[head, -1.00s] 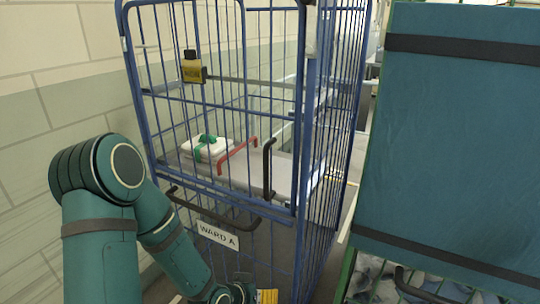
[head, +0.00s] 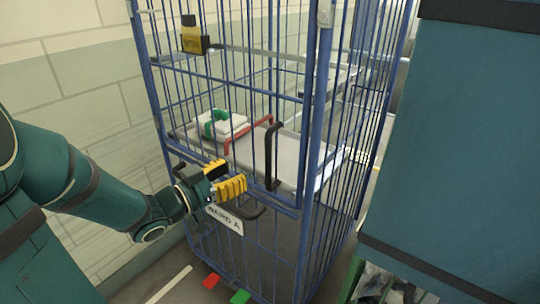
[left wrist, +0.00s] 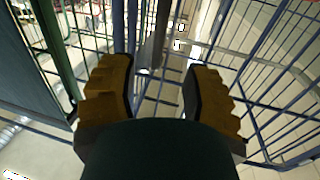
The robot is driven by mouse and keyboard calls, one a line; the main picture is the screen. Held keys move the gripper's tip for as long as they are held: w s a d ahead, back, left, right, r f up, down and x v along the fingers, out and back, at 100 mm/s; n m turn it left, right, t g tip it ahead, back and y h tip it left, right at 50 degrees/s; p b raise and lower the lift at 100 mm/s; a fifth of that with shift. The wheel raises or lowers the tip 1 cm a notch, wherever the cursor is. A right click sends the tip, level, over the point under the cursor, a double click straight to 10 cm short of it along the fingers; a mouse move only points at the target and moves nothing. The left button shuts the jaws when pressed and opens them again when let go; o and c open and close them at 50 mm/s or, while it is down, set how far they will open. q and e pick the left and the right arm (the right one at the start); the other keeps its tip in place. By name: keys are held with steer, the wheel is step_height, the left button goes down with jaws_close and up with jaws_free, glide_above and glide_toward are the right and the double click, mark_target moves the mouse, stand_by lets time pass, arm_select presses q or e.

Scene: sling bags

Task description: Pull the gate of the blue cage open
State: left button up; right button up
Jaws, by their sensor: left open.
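The blue cage (head: 318,120) stands ahead, its barred front gate (head: 225,80) facing me and looking shut. A black upright handle (head: 273,160) is at the gate's right side. My left gripper (head: 222,176) has yellow fingers spread apart and empty, in front of the gate, left of the upright handle and just above the lower one. In the left wrist view, cage bars (left wrist: 262,110) show beyond the open fingers (left wrist: 160,100). My right gripper is not in view.
A red handle (head: 258,123) and a white bundle with a green band (head: 222,124) show at the shelf. A teal-covered cart (head: 470,140) stands close at right; a tiled wall (head: 60,80) is left.

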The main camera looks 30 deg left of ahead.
mark_target(269, 155)
arm_select(q)
steer(key=b+x, duration=0.1)
steer(key=x, duration=1)
steer(key=shift+w+f, duration=0.1)
jaws_close()
